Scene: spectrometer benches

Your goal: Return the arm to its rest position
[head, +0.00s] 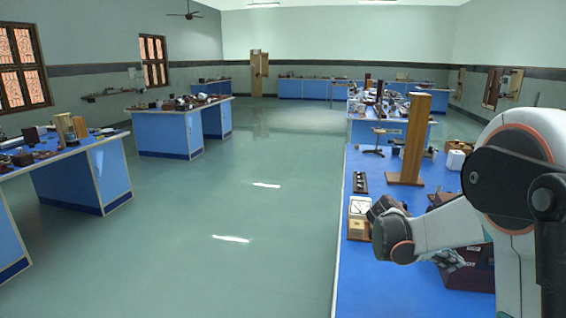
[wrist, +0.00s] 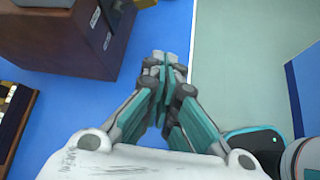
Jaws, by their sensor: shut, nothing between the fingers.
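My gripper (wrist: 163,62) shows in the wrist view with its teal and grey fingers drawn together at the tips and nothing between them. It is above the blue bench top (wrist: 75,110), close to the bench edge beside the green floor. In the head view my white and dark arm comes in from the right and reaches over the right bench (head: 375,285).
A dark wooden box (wrist: 60,35) stands left of the gripper in the wrist view. A wooden stand (head: 408,145) rises on the right bench, with a dark switch block (head: 360,182) nearby. Benches with instruments (head: 165,135) stand left. The floor aisle (head: 240,200) is clear.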

